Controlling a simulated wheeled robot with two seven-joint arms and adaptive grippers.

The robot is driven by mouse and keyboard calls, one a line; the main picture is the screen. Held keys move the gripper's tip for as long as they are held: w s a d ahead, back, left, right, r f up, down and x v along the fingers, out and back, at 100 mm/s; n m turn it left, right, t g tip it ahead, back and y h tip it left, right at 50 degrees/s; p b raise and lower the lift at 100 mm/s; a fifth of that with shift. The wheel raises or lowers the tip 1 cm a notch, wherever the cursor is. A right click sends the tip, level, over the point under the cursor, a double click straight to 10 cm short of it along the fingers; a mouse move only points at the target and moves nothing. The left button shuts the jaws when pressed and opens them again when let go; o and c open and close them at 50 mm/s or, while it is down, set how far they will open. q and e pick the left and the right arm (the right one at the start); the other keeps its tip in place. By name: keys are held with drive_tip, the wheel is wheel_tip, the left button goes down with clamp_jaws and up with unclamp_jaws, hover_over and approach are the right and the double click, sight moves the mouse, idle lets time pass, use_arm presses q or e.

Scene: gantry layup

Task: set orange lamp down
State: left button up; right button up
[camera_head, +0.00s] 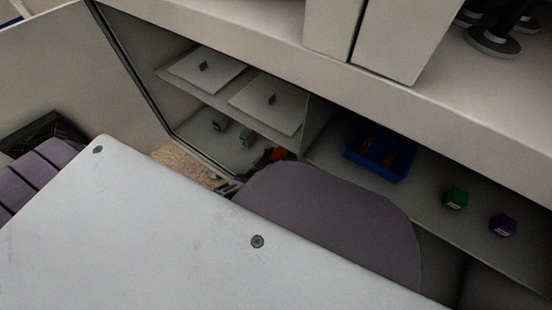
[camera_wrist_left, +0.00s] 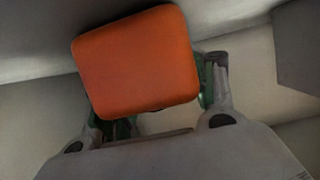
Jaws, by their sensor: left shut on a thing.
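The orange lamp (camera_wrist_left: 135,62) fills the upper middle of the left wrist view, its rounded square face toward the camera. My left gripper (camera_wrist_left: 157,100) is shut on it, with a finger on either side; the lamp hides part of the fingers. In the head view a small orange part of the lamp (camera_head: 278,154) shows at the front of the cabinet, by the lower left compartment. My left gripper is mostly hidden there behind a pale panel and a rounded grey shape. I cannot tell whether the lamp touches a surface. My right gripper is not in view.
A blue bin (camera_head: 352,157) with orange-red items stands on the right shelf. A green piece (camera_head: 455,199) and a purple piece (camera_head: 503,226) stand right of it. Small grey items (camera_head: 220,124) sit in the lower left compartment. An open door (camera_head: 85,65) stands at left.

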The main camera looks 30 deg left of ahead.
sight(275, 157)
use_arm(q)
drive_tip(key=shift+f, duration=0.2)
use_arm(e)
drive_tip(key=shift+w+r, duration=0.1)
use_arm(q)
drive_tip(key=o, duration=1.2)
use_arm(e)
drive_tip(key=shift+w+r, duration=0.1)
use_arm(q)
drive_tip(key=shift+r, duration=0.1)
drive_tip(key=shift+s+a+r+p, duration=0.1)
drive_tip(key=shift+s+r+p, duration=0.15)
drive_tip(key=shift+s+p, duration=0.25)
drive_tip(key=p+v, duration=0.1)
drive_tip(key=v, duration=0.3)
drive_tip(key=shift+s+p, duration=0.15)
drive_tip(key=shift+p, duration=0.25)
drive_tip(key=shift+p+v, duration=1.35)
drive_tip(key=shift+v, duration=1.75)
drive_tip(key=shift+s+r, duration=0.1)
drive_tip(key=shift+s, duration=0.1)
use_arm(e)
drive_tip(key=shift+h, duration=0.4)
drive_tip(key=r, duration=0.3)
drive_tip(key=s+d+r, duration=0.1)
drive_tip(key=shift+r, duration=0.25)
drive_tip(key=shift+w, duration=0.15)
